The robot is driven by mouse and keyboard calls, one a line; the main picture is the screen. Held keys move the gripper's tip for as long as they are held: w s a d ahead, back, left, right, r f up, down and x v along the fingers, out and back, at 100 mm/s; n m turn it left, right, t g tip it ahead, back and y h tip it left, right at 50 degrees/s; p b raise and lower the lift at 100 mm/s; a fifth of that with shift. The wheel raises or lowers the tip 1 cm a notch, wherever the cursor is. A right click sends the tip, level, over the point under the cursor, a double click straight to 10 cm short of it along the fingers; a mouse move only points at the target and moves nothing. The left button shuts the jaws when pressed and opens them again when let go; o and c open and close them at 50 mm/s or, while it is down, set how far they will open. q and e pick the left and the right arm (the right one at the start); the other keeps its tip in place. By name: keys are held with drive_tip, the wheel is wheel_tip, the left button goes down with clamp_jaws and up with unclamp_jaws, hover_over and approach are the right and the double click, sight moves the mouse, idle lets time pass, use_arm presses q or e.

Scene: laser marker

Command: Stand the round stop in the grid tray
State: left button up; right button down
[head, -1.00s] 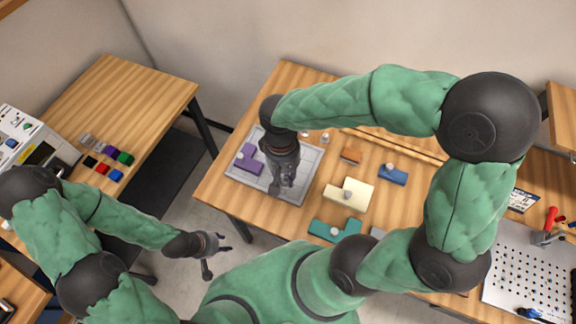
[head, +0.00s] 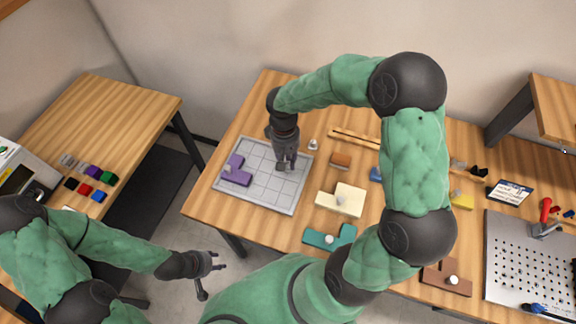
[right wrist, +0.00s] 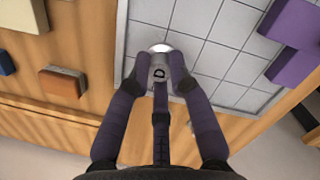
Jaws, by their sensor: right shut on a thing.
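The grid tray (head: 262,195) is a flat grey board with raised lines on the wooden table. My right gripper (head: 285,165) is over its far right part, pointing down. In the right wrist view its fingers (right wrist: 160,62) are shut on the round stop (right wrist: 158,74), a small pale piece with a letter D and a white round end. The stop is near a corner of the tray; I cannot tell whether it touches the surface. My left gripper (head: 214,272) is open and empty, off the table's near left side.
A purple L-shaped block (head: 236,173) lies on the tray's left part. Another small white-topped piece (head: 313,144) stands just off its far right corner. Cream (head: 345,199), teal (head: 330,237) and orange (head: 340,160) blocks lie to the right. Several tray cells are bare.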

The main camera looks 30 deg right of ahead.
sight(288, 162)
drive_tip(key=shift+w+d+f+b, duration=0.1)
drive_tip(key=shift+f+b, duration=0.1)
drive_tip(key=shift+f, duration=0.75)
drive_tip(key=shift+w+d+f+b, duration=0.1)
drive_tip(key=shift+f+b, duration=0.1)
drive_tip(key=shift+f, duration=0.7)
drive_tip(key=shift+f, duration=0.2)
drive_tip(key=c, duration=1.1)
unclamp_jaws()
drive_tip(key=r+p, duration=0.1)
drive_tip(key=r, duration=0.3)
drive_tip(key=w+r, duration=0.1)
drive_tip(key=r, duration=0.3)
drive_tip(key=r+p, duration=0.1)
drive_tip(key=r, duration=0.3)
drive_tip(key=shift+w+r+p, duration=0.15)
drive_tip(key=shift+w+p, duration=0.2)
